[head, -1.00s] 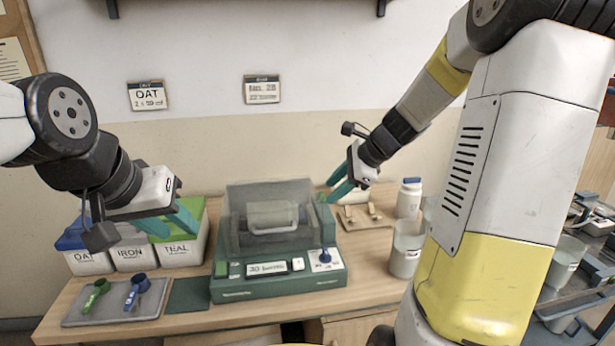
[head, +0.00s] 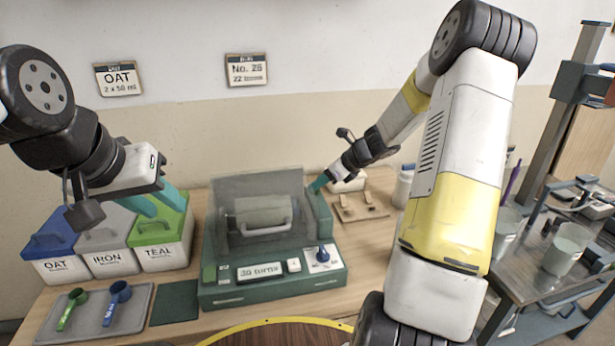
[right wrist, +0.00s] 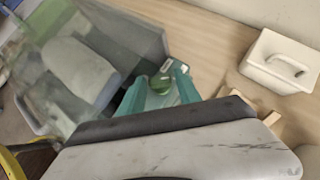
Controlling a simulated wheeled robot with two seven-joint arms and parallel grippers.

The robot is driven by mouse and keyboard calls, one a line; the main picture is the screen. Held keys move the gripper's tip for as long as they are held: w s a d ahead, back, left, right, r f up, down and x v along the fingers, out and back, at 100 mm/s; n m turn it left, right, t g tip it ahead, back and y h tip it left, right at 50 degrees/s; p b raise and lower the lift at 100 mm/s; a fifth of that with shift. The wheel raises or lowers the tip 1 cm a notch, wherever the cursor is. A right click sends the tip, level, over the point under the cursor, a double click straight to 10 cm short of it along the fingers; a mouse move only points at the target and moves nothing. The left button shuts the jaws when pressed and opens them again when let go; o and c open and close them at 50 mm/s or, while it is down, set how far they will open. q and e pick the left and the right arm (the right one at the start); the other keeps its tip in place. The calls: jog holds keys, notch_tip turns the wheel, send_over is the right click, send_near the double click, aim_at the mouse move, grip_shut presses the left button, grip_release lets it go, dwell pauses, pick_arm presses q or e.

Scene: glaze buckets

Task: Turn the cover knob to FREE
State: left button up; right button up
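The machine (head: 270,290) stands on the bench with a clear cover (head: 257,190) over a grey drum. A round green knob (right wrist: 160,84) sits at the machine's side in the right wrist view. My right gripper (head: 316,184) is at the top of the machine's right post. In its wrist view its teal fingers (right wrist: 158,88) are apart, with the knob between or just beyond the tips; contact cannot be told. The knob's marking is not readable, and the gripper hides the knob in the head view. My left gripper (head: 157,208) is open and empty above the tubs.
OAT, IRON and TEAL tubs (head: 110,263) stand left. A tray (head: 133,318) holds two scoops. A wooden rack (head: 360,208) and a white lidded box (right wrist: 280,62) lie right of the machine.

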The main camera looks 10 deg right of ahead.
jog(key=shift+w+a+f, duration=0.15)
jog(key=shift+a+f, duration=0.1)
grip_shut()
